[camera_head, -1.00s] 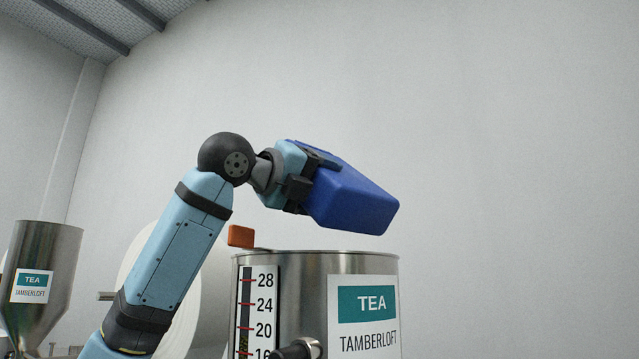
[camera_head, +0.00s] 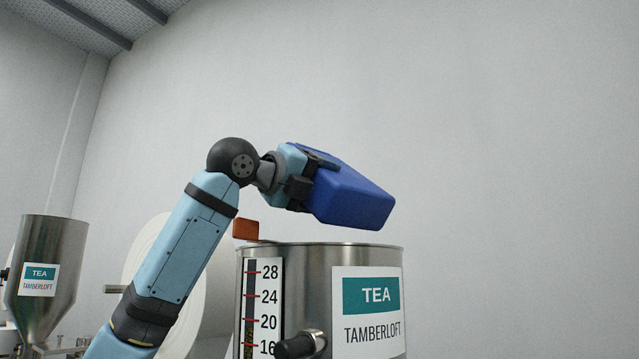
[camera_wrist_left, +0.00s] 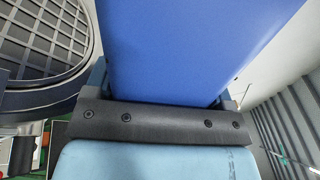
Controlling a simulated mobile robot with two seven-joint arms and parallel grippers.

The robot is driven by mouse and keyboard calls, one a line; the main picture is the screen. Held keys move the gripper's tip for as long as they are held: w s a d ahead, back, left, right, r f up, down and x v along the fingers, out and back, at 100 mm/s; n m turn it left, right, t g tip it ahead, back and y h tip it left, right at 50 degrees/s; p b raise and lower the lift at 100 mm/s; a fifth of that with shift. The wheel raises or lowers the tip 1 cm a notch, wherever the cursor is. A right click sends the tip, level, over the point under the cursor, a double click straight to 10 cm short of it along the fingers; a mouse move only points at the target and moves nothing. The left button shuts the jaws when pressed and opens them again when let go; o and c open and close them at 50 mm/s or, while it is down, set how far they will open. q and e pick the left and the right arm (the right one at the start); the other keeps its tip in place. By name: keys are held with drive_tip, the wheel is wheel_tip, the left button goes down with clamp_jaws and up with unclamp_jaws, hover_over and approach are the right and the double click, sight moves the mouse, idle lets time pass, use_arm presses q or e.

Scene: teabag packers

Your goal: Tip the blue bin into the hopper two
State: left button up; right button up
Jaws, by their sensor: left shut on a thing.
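The blue bin (camera_head: 350,199) is held in the air by my left gripper (camera_head: 304,180), tilted with its far end lower to the right. It is above the rim of a steel hopper (camera_head: 310,254) labelled TEA TAMBERLOFT, with a gap between them. The bin's opening and contents are hidden. In the left wrist view the blue bin (camera_wrist_left: 190,45) fills the upper middle, and a round hopper mouth with a grid (camera_wrist_left: 45,45) shows at the left. No hopper number is visible. My right gripper is not in view.
A second, funnel-shaped steel hopper (camera_head: 48,262) with the same label stands at the far left. A large white roll (camera_head: 150,245) is behind my left arm. An orange block (camera_head: 246,229) sits at the near hopper's rim. The air to the right is clear.

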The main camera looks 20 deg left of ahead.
sight(318, 202)
use_arm(q)
drive_tip(key=shift+w+a, duration=0.45)
drive_tip(key=shift+w, duration=0.1)
idle(0.6)
drive_tip(key=shift+s+d+f+n, duration=0.15)
drive_tip(key=shift+s+d+n, duration=0.05)
drive_tip(key=shift+n, duration=0.4)
drive_tip(key=shift+s+d+f+n, duration=0.15)
drive_tip(key=shift+s+n, duration=0.05)
drive_tip(key=shift+n, duration=0.4)
drive_tip(key=shift+f, duration=0.15)
drive_tip(key=shift+f+n+b, duration=0.35)
drive_tip(key=shift+f+n, duration=0.1)
drive_tip(key=shift+n, duration=0.55)
drive_tip(key=shift+f+n, duration=0.6)
drive_tip(key=shift+n, duration=0.4)
